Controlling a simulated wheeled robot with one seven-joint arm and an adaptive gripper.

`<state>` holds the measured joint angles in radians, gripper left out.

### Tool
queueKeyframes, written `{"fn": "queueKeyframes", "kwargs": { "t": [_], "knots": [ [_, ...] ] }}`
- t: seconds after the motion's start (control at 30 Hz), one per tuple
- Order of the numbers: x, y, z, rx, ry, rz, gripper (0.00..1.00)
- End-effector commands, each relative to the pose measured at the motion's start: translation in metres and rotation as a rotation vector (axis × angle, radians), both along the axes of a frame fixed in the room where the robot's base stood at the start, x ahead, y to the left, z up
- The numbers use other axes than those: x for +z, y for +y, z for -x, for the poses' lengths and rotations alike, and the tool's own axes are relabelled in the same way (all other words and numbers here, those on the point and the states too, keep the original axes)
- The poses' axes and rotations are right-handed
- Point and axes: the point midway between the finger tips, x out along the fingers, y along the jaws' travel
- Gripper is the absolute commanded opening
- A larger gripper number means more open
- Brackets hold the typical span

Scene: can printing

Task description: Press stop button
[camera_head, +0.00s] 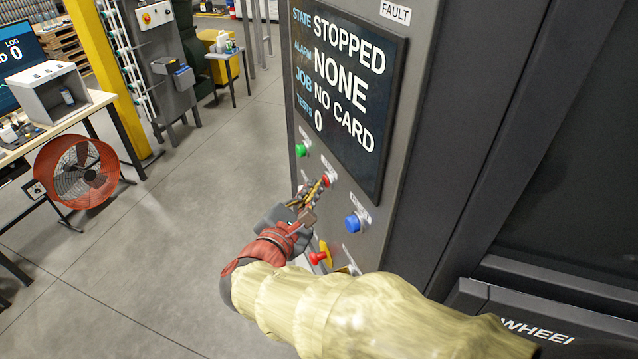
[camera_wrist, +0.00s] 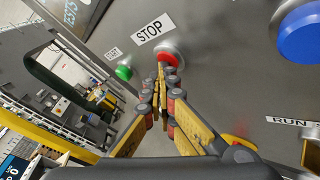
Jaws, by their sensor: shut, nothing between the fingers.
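The red stop button (camera_head: 324,181) sits on the grey machine panel, below the display. In the wrist view the red stop button (camera_wrist: 168,58) is under a white label reading STOP. My gripper (camera_head: 322,184) is shut, with its fingertips at the stop button. In the wrist view my gripper's tips (camera_wrist: 161,68) overlap the button's lower edge; I cannot tell whether they touch it. The display (camera_head: 340,95) reads STATE STOPPED, ALARM NONE, JOB NO CARD.
A green button (camera_head: 300,150) is up and left of the stop button. A blue button (camera_head: 353,224) is to the lower right. A red knob on yellow (camera_head: 319,257) is below, partly behind my arm. A red fan (camera_head: 77,172) stands left; the floor between is clear.

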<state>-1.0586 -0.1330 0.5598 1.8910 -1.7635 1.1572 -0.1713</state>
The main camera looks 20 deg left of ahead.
Motion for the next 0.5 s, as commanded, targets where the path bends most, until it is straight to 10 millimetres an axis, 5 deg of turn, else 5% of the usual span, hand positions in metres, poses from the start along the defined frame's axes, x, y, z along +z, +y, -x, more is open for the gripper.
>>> {"fn": "queueKeyframes", "kwargs": {
  "t": [0.5],
  "knots": [
    [0.0,0.0057,0.0047,-0.001,-0.001,0.0,0.0]
  ]
}}
